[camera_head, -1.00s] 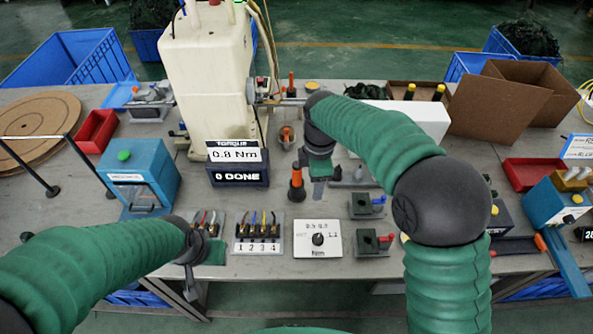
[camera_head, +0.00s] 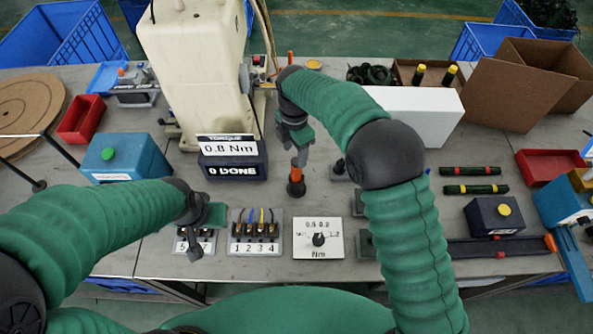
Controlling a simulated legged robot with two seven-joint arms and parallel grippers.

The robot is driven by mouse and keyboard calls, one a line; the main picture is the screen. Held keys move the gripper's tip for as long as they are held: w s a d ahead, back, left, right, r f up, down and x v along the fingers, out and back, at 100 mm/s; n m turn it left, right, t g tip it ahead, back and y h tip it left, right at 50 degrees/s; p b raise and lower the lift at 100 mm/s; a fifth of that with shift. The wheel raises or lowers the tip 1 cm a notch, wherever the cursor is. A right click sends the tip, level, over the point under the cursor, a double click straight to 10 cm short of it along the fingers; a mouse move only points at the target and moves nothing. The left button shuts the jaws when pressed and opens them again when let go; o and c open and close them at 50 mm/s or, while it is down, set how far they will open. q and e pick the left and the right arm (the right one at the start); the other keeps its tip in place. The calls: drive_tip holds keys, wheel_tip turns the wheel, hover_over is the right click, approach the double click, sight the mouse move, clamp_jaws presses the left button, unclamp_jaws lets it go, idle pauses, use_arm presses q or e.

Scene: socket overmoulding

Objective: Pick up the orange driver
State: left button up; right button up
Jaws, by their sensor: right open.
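The orange driver (camera_head: 295,173) stands upright in a dark round holder (camera_head: 296,189) near the middle of the bench. Its top is partly hidden by my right gripper. My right gripper (camera_head: 300,152) is open and points down right at the driver's top; I cannot tell whether the fingers are around it or touching it. My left gripper (camera_head: 197,240) hangs over the wire connector block on the left, well away from the driver. Its fingers are too dark and small to tell whether they are open.
A torque display (camera_head: 232,158) reading 0.8 Nm and 0 DONE stands left of the driver, before a cream machine (camera_head: 200,75). A dial box (camera_head: 318,238) and a numbered connector block (camera_head: 255,232) lie nearer. A white box (camera_head: 420,112) stands behind my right arm.

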sight(296, 172)
drive_tip(key=f, duration=0.5)
drive_tip(key=shift+w+f, duration=0.1)
drive_tip(key=shift+w, duration=0.1)
drive_tip(key=f, duration=0.1)
drive_tip(key=f+p, duration=0.1)
drive_tip(key=f, duration=0.2)
drive_tip(key=shift+s+d+f, duration=0.2)
drive_tip(key=shift+s+f, duration=0.15)
drive_tip(key=shift+s, duration=0.05)
drive_tip(key=shift+w+f, duration=0.1)
drive_tip(key=shift+f, duration=0.2)
drive_tip(key=shift+r, duration=0.1)
clamp_jaws()
